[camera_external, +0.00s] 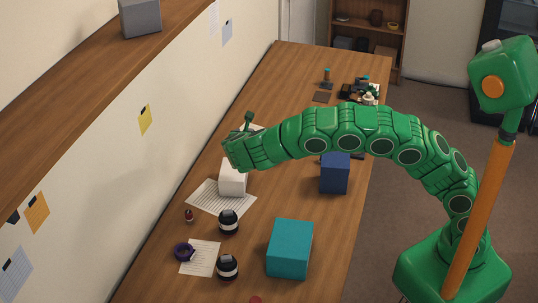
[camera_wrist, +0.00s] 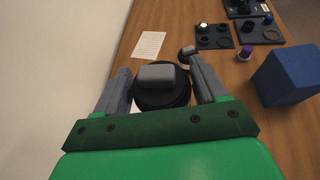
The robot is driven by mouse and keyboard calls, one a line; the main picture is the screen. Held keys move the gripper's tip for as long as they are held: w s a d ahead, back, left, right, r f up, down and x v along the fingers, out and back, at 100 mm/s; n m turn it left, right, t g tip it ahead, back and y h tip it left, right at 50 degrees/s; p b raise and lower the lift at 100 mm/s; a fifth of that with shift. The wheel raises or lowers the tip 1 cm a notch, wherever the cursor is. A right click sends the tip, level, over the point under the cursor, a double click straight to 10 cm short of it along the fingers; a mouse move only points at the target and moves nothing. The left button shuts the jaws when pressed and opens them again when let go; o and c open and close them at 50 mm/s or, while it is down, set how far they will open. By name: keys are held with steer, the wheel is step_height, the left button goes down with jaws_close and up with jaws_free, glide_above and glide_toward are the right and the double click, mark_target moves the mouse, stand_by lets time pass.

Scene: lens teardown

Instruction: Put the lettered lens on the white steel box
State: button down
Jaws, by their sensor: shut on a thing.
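My gripper (camera_external: 236,152) is over the white steel box (camera_external: 233,181), which stands on a sheet of paper on the bench. In the wrist view my gripper (camera_wrist: 162,88) has its two grey fingers on either side of a dark round lens (camera_wrist: 163,99) and is shut on it. A grey block covers part of that lens, and no lettering can be read on it. The lens is hidden by my gripper in the external view. Whether it touches the box cannot be told. Two other black lenses with pale bands, one (camera_external: 228,224) nearer the box and one (camera_external: 227,268) closer to the camera, stand on the bench.
A teal box (camera_external: 290,249) and a blue box (camera_external: 335,175) stand right of the lenses. Dark trays (camera_wrist: 213,36) and a purple-topped item (camera_wrist: 245,53) are farther along. The wall bounds the left side.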

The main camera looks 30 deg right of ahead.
steer(key=shift+w+a+f, duration=0.6)
steer(key=shift+w+f, duration=0.4)
steer(key=shift+f, duration=0.6)
steer(key=shift+w+a+f, duration=0.55)
steer(key=shift+w+f, duration=0.4)
steer(key=shift+f, duration=0.7)
steer(key=shift+w+a+f, duration=0.6)
steer(key=shift+w+f, duration=0.4)
steer(key=shift+f, duration=0.6)
steer(key=shift+f, duration=0.45)
steer(key=shift+s+f, duration=0.1)
steer(key=shift+f, duration=0.25)
steer(key=shift+c, duration=1.5)
jaws_free()
steer(key=shift+o, duration=1.2)
steer(key=shift+r, duration=0.1)
steer(key=shift+r, duration=0.25)
